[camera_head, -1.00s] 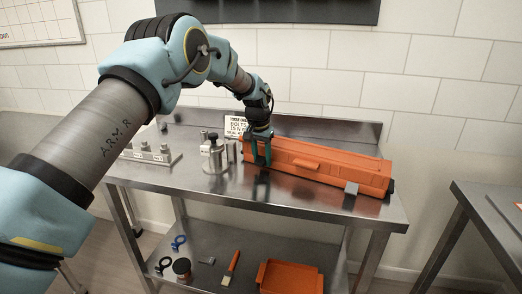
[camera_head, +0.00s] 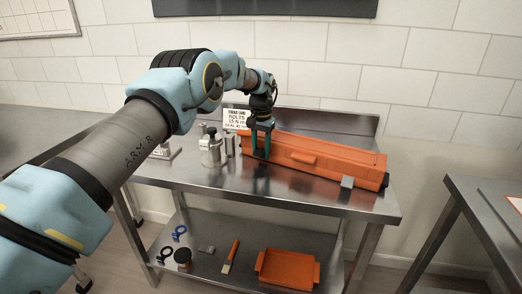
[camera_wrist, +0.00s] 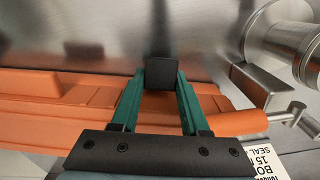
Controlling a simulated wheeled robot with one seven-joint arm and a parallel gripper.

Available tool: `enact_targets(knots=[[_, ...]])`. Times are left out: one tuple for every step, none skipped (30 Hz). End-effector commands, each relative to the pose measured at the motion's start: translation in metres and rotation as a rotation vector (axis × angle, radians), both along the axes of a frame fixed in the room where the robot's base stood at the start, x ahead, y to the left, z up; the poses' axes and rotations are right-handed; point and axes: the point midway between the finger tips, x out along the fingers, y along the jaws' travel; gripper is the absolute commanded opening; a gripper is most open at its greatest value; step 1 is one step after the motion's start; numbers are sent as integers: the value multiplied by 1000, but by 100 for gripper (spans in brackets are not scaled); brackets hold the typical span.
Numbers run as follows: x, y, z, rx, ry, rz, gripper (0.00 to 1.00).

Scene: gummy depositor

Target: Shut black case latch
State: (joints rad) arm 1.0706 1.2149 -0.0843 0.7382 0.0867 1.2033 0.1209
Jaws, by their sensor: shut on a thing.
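The long orange case (camera_head: 330,160) lies on the steel table, and its side also fills the wrist view (camera_wrist: 40,110). My gripper (camera_head: 261,149) is at the left part of the case's front side. In the wrist view, its teal fingers (camera_wrist: 160,88) are closed on the small black latch (camera_wrist: 161,75), which sits between the fingertips. The latch appears to stick out from the case; its hinge is partly hidden. A grey latch (camera_head: 347,182) is at the right part of the case front, away from my gripper.
Metal canisters (camera_head: 213,150) and a printed sign (camera_head: 237,118) stand left of the case. The lower shelf holds an orange tray (camera_head: 287,268), a brush (camera_head: 231,256) and small items. The table's front strip is clear.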

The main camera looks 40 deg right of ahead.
Motion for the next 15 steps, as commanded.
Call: enact_targets(knots=[[0, -1, 0, -3, -1, -1, 0], [0, -1, 0, -3, -1, -1, 0], [0, -1, 0, -3, -1, -1, 48], [0, -1, 0, -3, -1, -1, 52], [0, -1, 0, -3, -1, -1, 55], [0, -1, 0, -2, -1, -1, 59], [0, -1, 0, -2, -1, 0, 63], [0, 0, 0, -2, -1, 0, 66], [0, 0, 0, -2, -1, 0, 71], [0, 0, 0, -2, -1, 0, 74], [0, 0, 0, -2, -1, 0, 75], [1, 0, 0, -2, -2, 0, 75], [1, 0, 0, -2, -2, 0, 75], [1, 0, 0, -2, -2, 0, 75], [1, 0, 0, -1, -1, 1, 75]])
